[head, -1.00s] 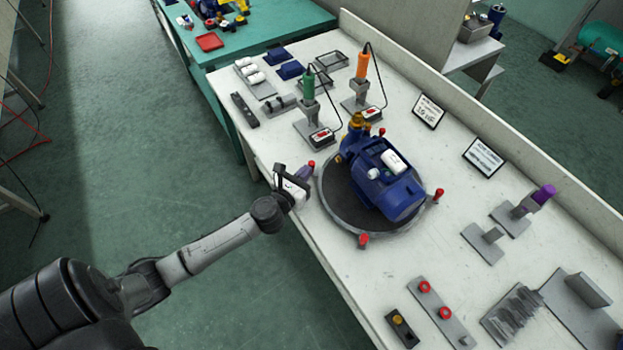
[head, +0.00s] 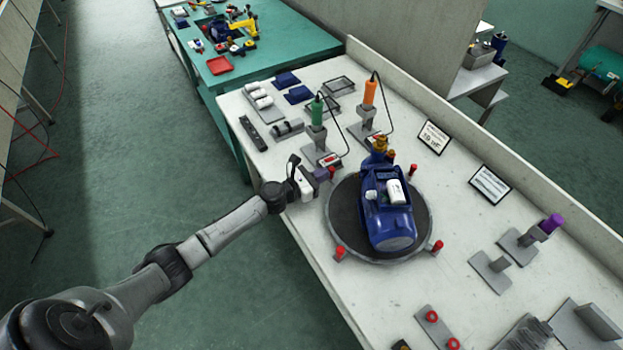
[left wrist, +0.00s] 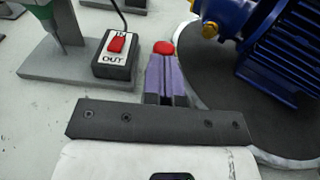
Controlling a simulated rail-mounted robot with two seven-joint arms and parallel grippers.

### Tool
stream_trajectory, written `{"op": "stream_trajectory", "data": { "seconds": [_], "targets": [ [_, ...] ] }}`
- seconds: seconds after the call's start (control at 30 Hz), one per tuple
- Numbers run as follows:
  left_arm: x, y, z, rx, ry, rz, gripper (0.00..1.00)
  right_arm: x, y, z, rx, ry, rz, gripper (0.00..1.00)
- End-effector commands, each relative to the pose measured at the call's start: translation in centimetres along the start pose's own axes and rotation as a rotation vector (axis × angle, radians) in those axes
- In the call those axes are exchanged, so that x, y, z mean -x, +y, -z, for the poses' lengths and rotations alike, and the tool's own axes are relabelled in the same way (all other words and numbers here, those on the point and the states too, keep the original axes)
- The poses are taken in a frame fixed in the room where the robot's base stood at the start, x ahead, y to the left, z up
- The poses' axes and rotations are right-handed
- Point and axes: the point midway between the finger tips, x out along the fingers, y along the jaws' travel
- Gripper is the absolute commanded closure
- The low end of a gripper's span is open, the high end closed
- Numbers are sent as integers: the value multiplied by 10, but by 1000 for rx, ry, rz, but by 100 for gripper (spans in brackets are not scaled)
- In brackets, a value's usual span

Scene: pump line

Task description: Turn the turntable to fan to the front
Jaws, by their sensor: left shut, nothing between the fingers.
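The round dark turntable (head: 345,215) with a grey rim lies on the white bench. Several red-topped pegs stand around its rim. A blue pump (head: 386,208) lies on it, its brass fitting (head: 379,145) toward the back and its broad rounded motor end (head: 395,243) toward the bottom of the picture. My left gripper (head: 322,175) is at the turntable's left rim, beside a red-topped peg (head: 331,170). In the left wrist view its purple fingers (left wrist: 165,78) are together and empty, with the red peg top (left wrist: 163,47) just beyond their tips; contact is unclear. My right gripper is not in view.
A green tool (head: 317,110) on a stand and its IN/OUT switch box (left wrist: 115,55) are close beside my left gripper. An orange tool (head: 370,92) stands behind. Two signs (head: 490,184) and grey stands (head: 492,268) are to the right.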

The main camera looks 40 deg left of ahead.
Motion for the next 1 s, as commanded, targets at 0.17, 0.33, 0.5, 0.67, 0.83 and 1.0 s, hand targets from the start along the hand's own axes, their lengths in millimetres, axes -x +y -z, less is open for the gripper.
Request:
{"op": "stream_trajectory", "data": {
  "seconds": [0.17,0.33,0.5,0.67,0.83,1.0],
  "targets": [
    [-14,-2,-1,-1,0,9,100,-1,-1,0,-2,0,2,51],
    [-21,-4,-1,-2,0,16,100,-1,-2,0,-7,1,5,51],
    [-24,-4,-1,-1,0,18,100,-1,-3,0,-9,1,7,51],
    [-24,-4,-1,-1,0,18,100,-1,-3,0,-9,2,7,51],
    [-24,-4,-1,-1,0,18,100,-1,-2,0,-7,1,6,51],
    [-24,-4,-1,-1,0,18,100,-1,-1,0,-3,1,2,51]
  ]
}}
